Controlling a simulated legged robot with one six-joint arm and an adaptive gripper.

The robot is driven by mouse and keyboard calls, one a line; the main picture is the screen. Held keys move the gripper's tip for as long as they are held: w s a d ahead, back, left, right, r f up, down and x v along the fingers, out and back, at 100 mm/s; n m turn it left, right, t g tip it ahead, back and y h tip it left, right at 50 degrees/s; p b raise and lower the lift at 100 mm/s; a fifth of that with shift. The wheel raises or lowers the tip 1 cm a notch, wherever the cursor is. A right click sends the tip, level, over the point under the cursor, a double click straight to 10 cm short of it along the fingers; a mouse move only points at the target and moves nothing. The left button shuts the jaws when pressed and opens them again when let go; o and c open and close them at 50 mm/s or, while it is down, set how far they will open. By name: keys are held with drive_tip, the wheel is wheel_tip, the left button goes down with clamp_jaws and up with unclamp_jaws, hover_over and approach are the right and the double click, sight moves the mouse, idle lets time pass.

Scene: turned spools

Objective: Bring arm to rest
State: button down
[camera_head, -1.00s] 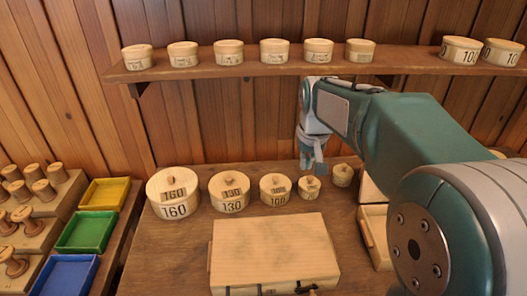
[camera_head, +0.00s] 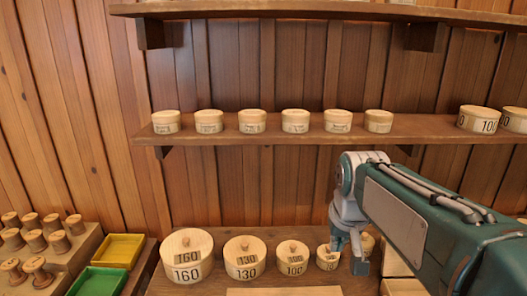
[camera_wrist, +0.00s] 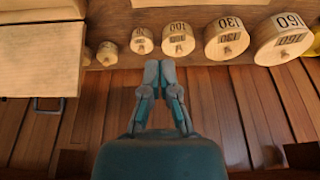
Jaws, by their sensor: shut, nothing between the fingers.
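My gripper (camera_wrist: 160,72) is shut and empty in the wrist view, its two fingertips together. It also shows in the head view (camera_head: 359,268), pointing down at the end of my teal arm, in front of the right end of a row of round wooden boxes. In the wrist view the row is upside down, apart from the fingertips: the 160 box (camera_wrist: 284,40), the 130 box (camera_wrist: 226,40), the 100 box (camera_wrist: 177,38), a smaller box (camera_wrist: 142,41) and the smallest one (camera_wrist: 107,54).
A shelf (camera_head: 230,135) with several small round boxes runs along the plank wall. Another shelf (camera_head: 330,9) is above it. Yellow (camera_head: 120,247) and green (camera_head: 97,283) trays and wooden spools (camera_head: 34,240) stand at left. A large wooden box (camera_wrist: 38,60) lies on the bench.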

drive_tip(key=s+f+t, duration=0.1)
drive_tip(key=s+f, duration=0.1)
drive_tip(key=s, duration=0.6)
drive_tip(key=s+f+t, duration=0.1)
drive_tip(key=s+f, duration=0.1)
drive_tip(key=s, duration=0.6)
drive_tip(key=shift+s+f, duration=0.25)
drive_tip(key=shift+f, duration=0.15)
